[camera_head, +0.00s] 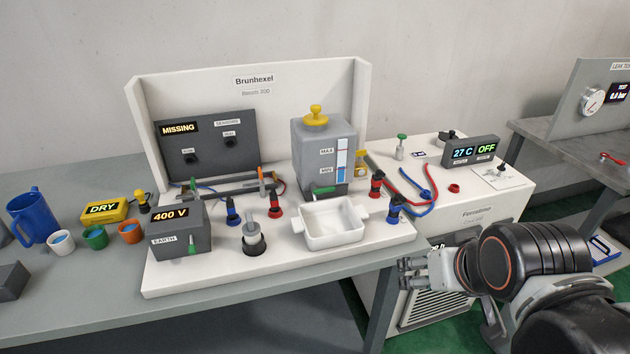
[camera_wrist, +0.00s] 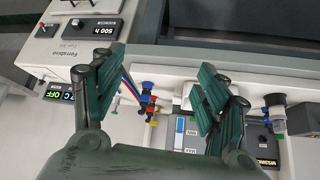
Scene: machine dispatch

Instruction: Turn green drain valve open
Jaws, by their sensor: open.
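A green lever (camera_head: 322,191) sits low on the front of the grey tank (camera_head: 309,155) marked MAX and MIN, above a white tray (camera_head: 335,236); I take it as the drain valve. The lever lies roughly sideways. My gripper (camera_head: 410,272) is open and empty, in front of the bench and to the right of the tray, apart from the lever. In the wrist view my gripper (camera_wrist: 160,75) shows its two fingers wide apart, with the tank (camera_wrist: 188,132) beyond them. The lever is too small to make out there.
Red and blue fittings (camera_head: 394,209) stand beside the tray. Another green lever (camera_head: 192,249) is on the 400 V box, and a green-topped valve (camera_head: 401,141) stands on the white cabinet at right. Hoses (camera_head: 425,185) lie there.

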